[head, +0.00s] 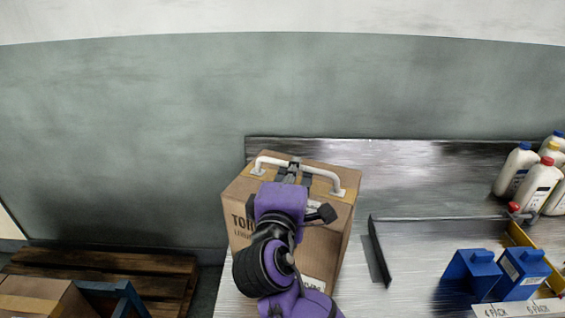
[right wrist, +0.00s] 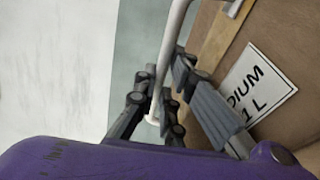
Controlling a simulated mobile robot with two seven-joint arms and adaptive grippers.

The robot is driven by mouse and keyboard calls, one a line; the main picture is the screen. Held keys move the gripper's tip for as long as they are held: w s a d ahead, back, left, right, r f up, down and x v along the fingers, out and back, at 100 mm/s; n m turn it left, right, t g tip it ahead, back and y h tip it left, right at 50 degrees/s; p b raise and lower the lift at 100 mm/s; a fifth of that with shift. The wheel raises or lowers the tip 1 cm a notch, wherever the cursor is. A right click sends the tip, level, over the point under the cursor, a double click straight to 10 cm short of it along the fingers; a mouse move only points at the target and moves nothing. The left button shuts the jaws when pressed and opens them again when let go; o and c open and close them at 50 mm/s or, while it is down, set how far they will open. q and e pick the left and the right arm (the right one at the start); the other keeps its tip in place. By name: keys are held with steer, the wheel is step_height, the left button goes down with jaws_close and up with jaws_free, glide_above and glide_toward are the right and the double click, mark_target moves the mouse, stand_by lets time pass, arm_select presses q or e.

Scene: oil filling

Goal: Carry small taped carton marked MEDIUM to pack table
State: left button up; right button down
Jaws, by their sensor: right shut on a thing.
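The brown taped carton (head: 328,240) is at the left end of the metal table (head: 420,170) in the head view. It has a white bar handle (head: 330,180) on top and dark print on its front, partly hidden by my arm. In the right wrist view, its white label (right wrist: 258,85) reads "DIUM" and "1 L"; the start of the word is cut off. My right gripper (head: 293,170) is over the carton's top, shut on the white handle (right wrist: 168,60). I cannot tell whether the carton rests on the table. My left gripper is out of view.
Blue cartons (head: 522,272) and a dark-edged tray (head: 440,218) are on the table at right. Several white bottles (head: 540,185) stand behind them. A wooden pallet (head: 120,265) with another brown box (head: 40,298) is low at left. The table's back middle is clear.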

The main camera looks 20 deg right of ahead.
mark_target(298, 180)
steer(key=shift+d+r+t, duration=0.2)
steer(key=shift+r+t, duration=0.1)
steer(key=shift+r, duration=0.25)
steer(key=shift+w+d+f, duration=0.2)
steer(key=shift+d+f, duration=0.1)
steer(key=shift+f, duration=0.15)
steer(key=shift+d+f+b, duration=0.1)
steer(key=shift+f+b, duration=0.2)
steer(key=shift+f, duration=1.25)
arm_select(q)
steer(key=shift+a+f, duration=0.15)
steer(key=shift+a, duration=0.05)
arm_select(e)
steer(key=c, duration=2.3)
jaws_free()
steer(key=shift+f, duration=0.65)
steer(key=o, duration=0.5)
steer(key=shift+s, duration=0.1)
steer(key=shift+c, duration=0.2)
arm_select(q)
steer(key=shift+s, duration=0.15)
